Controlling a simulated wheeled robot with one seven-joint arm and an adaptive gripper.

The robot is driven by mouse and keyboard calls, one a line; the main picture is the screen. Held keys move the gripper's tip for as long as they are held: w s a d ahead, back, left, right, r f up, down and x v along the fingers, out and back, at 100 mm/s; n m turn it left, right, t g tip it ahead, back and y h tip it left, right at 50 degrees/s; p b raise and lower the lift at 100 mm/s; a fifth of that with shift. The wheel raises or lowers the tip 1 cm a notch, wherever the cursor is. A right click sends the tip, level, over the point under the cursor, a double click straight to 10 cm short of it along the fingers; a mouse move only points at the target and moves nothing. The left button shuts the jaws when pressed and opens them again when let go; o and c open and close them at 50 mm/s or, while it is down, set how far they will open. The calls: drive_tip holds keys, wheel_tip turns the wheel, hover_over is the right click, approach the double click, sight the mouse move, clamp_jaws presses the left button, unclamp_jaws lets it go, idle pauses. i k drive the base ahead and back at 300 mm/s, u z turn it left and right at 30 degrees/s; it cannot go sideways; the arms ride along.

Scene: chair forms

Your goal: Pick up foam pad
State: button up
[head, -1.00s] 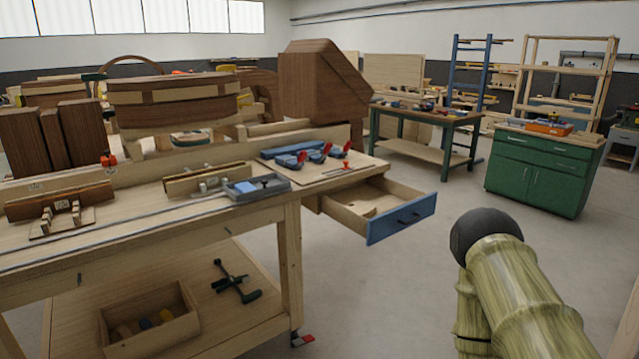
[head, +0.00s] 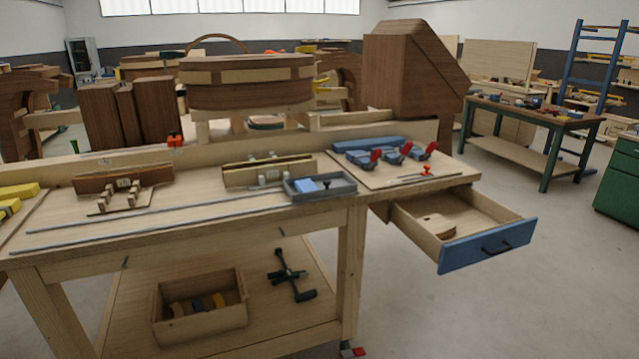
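A small light-blue block (head: 306,185) lies in a grey tray (head: 339,190) at the front edge of the wooden workbench (head: 200,228). It may be the foam pad, but it is too small to tell for sure. A dark-tipped item lies beside it in the tray. A flat tan piece (head: 438,225) lies in the open drawer (head: 470,222) at the bench's right end. My gripper is not in view.
Blue clamps with red handles (head: 390,153) lie on a board right of the tray. The blue-fronted drawer juts out into the aisle. A wooden box (head: 200,328) and a dark clamp (head: 290,277) sit on the lower shelf. Floor at right is clear.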

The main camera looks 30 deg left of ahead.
sight(306, 185)
drive_tip(key=u, duration=0.35)
drive_tip(key=i, duration=0.7)
drive_tip(key=u, duration=0.6)
